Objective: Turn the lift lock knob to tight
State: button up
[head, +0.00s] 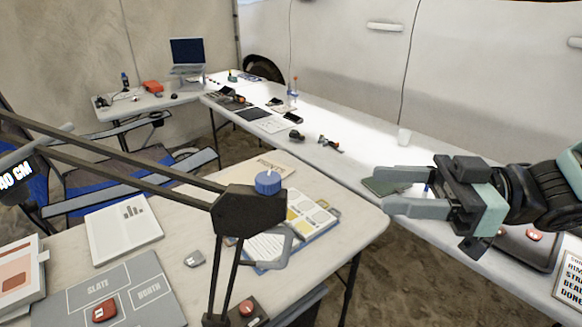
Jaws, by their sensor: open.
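A blue round knob (268,182) with a small white mark on its top sits on the black joint of a dark jointed arm frame (240,208). The frame stands above the near table. My gripper (381,189) comes in from the right with its two grey fingers spread apart and pointing left. It is empty and well to the right of the knob, not touching it. The knob's setting cannot be read from here.
The near table (345,215) holds papers, an open binder (305,220), a grey sorting board (125,295) and a red-buttoned box (247,310). The dark frame's bars cross the left side.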

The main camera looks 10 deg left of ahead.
aim_at(268, 177)
jog(key=a, duration=0.5)
jog(key=a+p, duration=0.1)
jog(key=a, duration=0.5)
jog(key=s+a+p, duration=0.1)
jog(key=a, duration=0.4)
jog(key=shift+a, duration=0.4)
jog(key=c, duration=1)
